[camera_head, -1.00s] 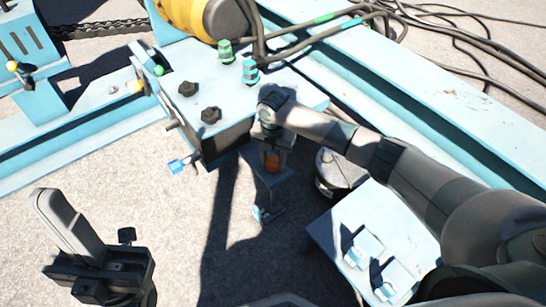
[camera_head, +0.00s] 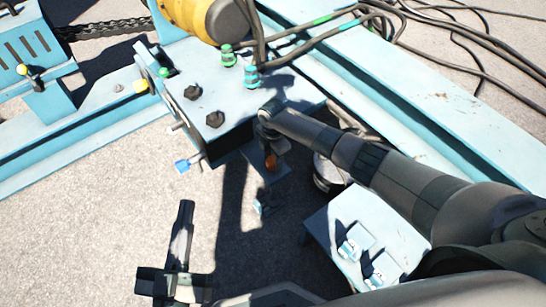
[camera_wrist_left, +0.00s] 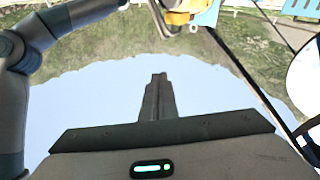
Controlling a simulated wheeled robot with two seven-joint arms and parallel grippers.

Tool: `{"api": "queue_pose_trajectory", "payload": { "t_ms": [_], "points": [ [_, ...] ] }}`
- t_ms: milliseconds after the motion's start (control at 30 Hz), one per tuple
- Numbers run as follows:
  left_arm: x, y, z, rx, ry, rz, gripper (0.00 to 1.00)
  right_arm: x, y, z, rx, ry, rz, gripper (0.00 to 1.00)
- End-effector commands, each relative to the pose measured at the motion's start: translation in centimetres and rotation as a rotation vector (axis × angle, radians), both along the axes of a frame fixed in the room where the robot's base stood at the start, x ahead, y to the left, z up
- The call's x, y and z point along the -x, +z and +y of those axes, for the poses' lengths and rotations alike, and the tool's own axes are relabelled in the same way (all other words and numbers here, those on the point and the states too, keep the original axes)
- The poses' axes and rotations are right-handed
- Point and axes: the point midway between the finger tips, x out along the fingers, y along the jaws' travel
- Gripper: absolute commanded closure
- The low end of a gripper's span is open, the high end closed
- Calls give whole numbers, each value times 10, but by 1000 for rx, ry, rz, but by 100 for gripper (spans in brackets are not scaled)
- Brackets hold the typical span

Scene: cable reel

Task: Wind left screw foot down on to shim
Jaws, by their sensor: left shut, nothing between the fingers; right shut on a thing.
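My left gripper (camera_head: 182,238) is at the lower left in the head view, shut and empty above the bare ground, well apart from the blue housing. Its closed fingers (camera_wrist_left: 158,97) also show in the left wrist view. My right gripper (camera_head: 271,147) points down beside the housing's near corner. It is shut around an orange part (camera_head: 271,161); the grip itself is partly hidden by shadow and my wrist. Below it a small blue-grey piece (camera_head: 264,205) is near the ground. I cannot tell which part is the left screw foot or the shim.
The blue housing (camera_head: 226,92) carries black bolts and green and teal connectors. A blue-tipped handle (camera_head: 184,166) sticks out from its side. A pale blue table (camera_head: 325,222) with small fittings stands at the lower right. Long blue beams and cables lie behind. The ground at left is open.

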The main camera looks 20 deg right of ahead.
Motion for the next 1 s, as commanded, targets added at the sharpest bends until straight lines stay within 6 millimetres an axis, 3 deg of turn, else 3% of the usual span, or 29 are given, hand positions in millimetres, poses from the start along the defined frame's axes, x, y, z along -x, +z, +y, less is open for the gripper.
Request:
{"api": "queue_pose_trajectory", "payload": {
  "t_ms": [233, 500, 700, 1000],
  "points": [
    [-10, -43, 7, -82, -3, 245, 100, 1, 2, 0, 1, -128, 2, 81],
    [-5, -87, 18, -151, -7, 475, 100, 1, 2, 0, 1, -260, 2, 81],
    [2, -107, 24, -183, -10, 586, 100, 0, 1, 0, 1, -327, 1, 81],
    [7, -117, 27, -198, -11, 641, 100, 0, 0, 0, 1, -360, 1, 81]
  ]
}}
